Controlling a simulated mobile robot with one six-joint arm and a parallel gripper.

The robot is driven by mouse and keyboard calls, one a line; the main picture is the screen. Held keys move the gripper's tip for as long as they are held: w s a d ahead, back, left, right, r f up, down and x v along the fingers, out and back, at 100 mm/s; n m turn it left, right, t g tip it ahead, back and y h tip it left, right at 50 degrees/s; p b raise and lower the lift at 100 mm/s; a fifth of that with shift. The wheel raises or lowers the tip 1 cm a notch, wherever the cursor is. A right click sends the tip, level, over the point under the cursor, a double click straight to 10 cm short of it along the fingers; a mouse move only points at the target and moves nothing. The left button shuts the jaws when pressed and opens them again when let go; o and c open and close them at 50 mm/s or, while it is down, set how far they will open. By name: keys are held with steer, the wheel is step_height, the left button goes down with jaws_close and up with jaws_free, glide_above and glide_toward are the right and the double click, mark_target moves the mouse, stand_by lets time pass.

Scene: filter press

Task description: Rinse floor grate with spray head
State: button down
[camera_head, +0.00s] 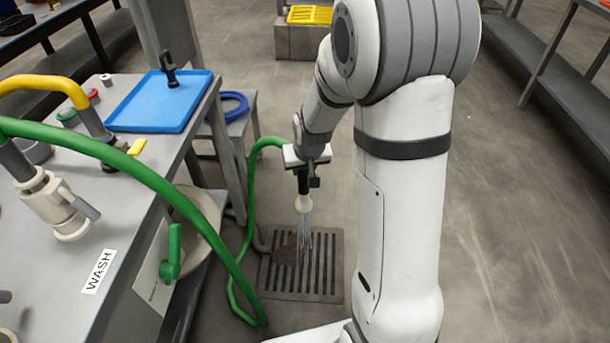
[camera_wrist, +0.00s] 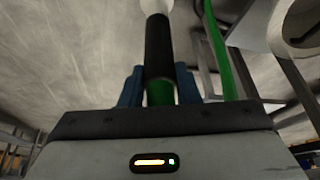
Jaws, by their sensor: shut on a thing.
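The spray head (camera_head: 304,200) has a black grip and a pale nozzle that points down, with thin streaks of water coming from it. My gripper (camera_head: 305,178) is shut on its grip, above the floor grate (camera_head: 325,275). In the wrist view, the spray head (camera_wrist: 158,50) sits between my blue fingers. The grate is dark and slotted, set in the floor. A brown patch of dirt (camera_head: 287,256) lies on its left part, and the water falls at or just right of it. A green hose (camera_head: 245,215) runs from the spray head toward the bench.
The wash bench (camera_head: 120,220) stands at the left, with a green hose arching over it, a valve and a blue tray (camera_head: 160,102). A green handle (camera_head: 172,252) sticks out from the bench side. A yellow grate (camera_head: 310,15) is at the back. The floor at right is clear.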

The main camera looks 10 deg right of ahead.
steer(key=shift+s+a+f+m+b, duration=0.15)
steer(key=shift+s+f+m+b, duration=0.15)
steer(key=shift+s+m+b, duration=0.2)
steer(key=shift+s+f+m+h+b, duration=0.15)
steer(key=shift+s+m+h+b, duration=0.25)
steer(key=shift+s+m+b, duration=0.15)
steer(key=shift+s+m+h+b, duration=0.3)
steer(key=shift+s+m+b, duration=0.1)
steer(key=shift+m, duration=0.25)
steer(key=shift+w, duration=0.1)
